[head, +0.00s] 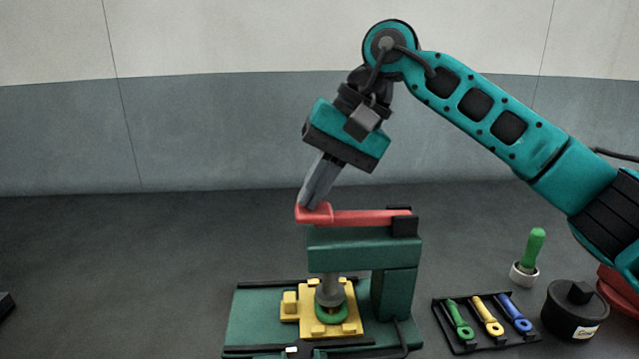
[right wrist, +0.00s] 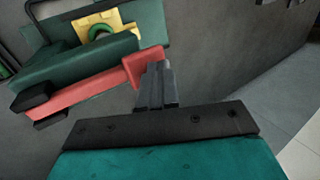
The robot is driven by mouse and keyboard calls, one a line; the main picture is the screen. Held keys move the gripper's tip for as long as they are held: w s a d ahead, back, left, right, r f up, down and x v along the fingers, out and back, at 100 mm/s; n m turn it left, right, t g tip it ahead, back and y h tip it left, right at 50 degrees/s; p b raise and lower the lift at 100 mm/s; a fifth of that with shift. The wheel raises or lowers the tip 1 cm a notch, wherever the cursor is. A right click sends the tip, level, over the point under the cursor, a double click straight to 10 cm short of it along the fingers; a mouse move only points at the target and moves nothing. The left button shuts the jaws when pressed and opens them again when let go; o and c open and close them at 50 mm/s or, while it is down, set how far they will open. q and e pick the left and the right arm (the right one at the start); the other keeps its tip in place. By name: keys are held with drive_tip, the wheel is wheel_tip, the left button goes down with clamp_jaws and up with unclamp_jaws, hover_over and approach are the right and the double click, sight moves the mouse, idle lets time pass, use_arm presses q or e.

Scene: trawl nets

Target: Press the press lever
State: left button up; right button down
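The red press lever (head: 365,217) lies nearly level on top of the green press (head: 345,245), hinged at a black block on its right. Its wider left end (head: 313,213) sits under my right gripper (head: 311,203). The gripper points down and its fingers look closed together, with the tips at the lever's end; I cannot tell whether they touch it. In the right wrist view the fingers (right wrist: 154,85) show beside the lever's red end (right wrist: 146,66). The grey ram (head: 329,290) is above a green ring (head: 331,313) in a yellow fixture (head: 290,310). My left gripper is not in view.
Right of the press is a black tray (head: 443,325) with green, yellow and blue tools. Beyond it are a green-handled tool (head: 534,245) in a white cup, a black lidded pot (head: 575,312) and a red object at the right edge. The surface left of the press is mostly clear.

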sight(355, 213)
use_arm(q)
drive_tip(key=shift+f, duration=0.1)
use_arm(e)
drive_tip(key=shift+s+a+f, duration=0.15)
drive_tip(key=shift+a+f, duration=0.05)
drive_tip(key=shift+f, duration=0.25)
use_arm(q)
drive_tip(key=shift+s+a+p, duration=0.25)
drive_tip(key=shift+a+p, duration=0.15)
drive_tip(key=shift+p, duration=0.2)
use_arm(e)
drive_tip(key=v, duration=1.4)
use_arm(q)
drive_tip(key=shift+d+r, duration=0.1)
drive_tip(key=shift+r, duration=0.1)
use_arm(e)
drive_tip(key=shift+f, duration=0.1)
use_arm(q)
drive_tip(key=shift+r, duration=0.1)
